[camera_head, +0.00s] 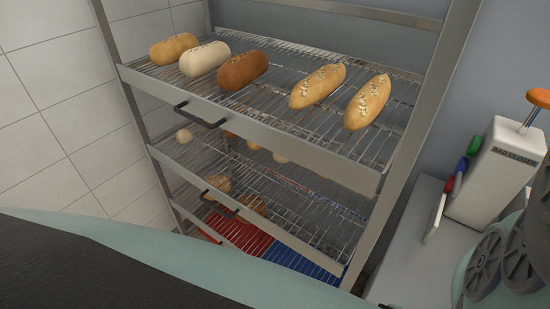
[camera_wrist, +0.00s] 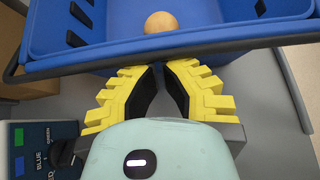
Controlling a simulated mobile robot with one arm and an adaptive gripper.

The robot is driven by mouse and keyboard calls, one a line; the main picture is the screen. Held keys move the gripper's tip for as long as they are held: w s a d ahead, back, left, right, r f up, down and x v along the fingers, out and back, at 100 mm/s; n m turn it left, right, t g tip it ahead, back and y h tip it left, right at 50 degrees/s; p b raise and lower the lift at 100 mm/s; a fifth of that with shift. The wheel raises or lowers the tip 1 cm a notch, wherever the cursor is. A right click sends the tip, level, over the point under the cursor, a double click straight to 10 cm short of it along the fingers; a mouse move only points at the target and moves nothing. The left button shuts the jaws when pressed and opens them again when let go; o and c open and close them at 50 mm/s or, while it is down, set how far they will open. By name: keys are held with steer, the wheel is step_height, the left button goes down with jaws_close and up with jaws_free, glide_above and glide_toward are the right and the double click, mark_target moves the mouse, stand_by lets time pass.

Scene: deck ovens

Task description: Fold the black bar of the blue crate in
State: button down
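The blue crate (camera_wrist: 125,18) fills the upper part of the wrist view, with a round tan bun (camera_wrist: 160,22) inside it. Its black bar (camera_wrist: 80,67) runs across the crate's near side from left to right and bows a little. My gripper (camera_wrist: 162,66) is below the bar in the picture, its yellow fingers with black pads pointing at it. The fingertips are drawn together with only a narrow gap, nothing between them. They are at or very near the bar; I cannot tell whether they touch it. In the head view I cannot make out this crate or my gripper.
A wire rack (camera_head: 270,130) with loaves stands ahead in the head view, with red and blue surfaces low inside it. A pale box (camera_head: 495,175) with coloured handles stands on a grey counter at right. A labelled dark box (camera_wrist: 38,150) is at the wrist view's lower left.

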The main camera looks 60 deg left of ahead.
steer(key=shift+d+r+y+p, duration=0.1)
steer(key=shift+r+y+p, duration=0.65)
steer(key=shift+p, duration=1.65)
steer(key=shift+w+r+g+y+p, duration=0.1)
steer(key=shift+r+g+y+p, duration=0.35)
steer(key=shift+y+p, duration=0.8)
